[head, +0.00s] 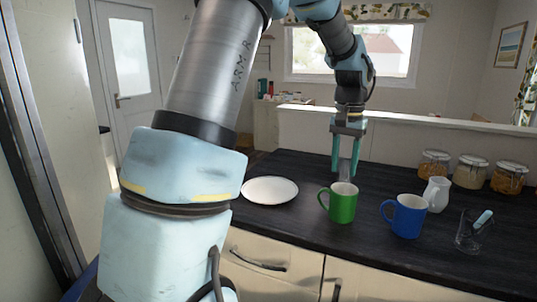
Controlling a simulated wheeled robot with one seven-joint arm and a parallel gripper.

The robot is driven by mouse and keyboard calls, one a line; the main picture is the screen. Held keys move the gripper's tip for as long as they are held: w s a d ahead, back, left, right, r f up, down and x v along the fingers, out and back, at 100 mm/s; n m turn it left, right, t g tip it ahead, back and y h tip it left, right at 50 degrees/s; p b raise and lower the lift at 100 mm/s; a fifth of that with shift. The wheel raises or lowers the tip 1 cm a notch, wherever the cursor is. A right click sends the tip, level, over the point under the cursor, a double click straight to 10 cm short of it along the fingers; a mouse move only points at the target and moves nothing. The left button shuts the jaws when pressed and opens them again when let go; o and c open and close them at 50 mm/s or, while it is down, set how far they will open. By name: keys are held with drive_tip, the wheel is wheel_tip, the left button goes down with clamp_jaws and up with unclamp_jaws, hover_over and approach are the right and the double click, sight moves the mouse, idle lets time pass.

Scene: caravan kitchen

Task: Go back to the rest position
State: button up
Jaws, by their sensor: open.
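My gripper (346,172) points down above the dark counter (290,215), with its two teal fingers apart. It hangs just behind the green mug (343,204) in the picture. A grey shape shows between the fingers, and I cannot tell what it is. No held object is clear. The green mug stands upright with its handle to the left. My arm rises at the left and bends over the counter from above.
A white plate (270,190) lies left of the green mug. A blue mug (408,216), a white jug (437,194) and a clear glass (468,236) stand to the right. Several lidded jars (470,173) line the back right, before a low ledge (410,119).

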drive_tip(key=s+a+f+n+b, duration=0.2)
drive_tip(key=s+a+f, duration=0.2)
drive_tip(key=a, duration=0.4)
drive_tip(key=s+a+f+n+b, duration=0.2)
drive_tip(key=s+a+f, duration=0.2)
drive_tip(key=a, duration=0.5)
drive_tip(key=s+a+f+n+t+b, duration=0.1)
drive_tip(key=s+a+f+b, duration=0.1)
drive_tip(key=s+a+f, duration=0.2)
drive_tip(key=a+f, duration=0.3)
drive_tip(key=a, duration=0.2)
drive_tip(key=shift+s+n, duration=0.35)
drive_tip(key=shift+n, duration=0.05)
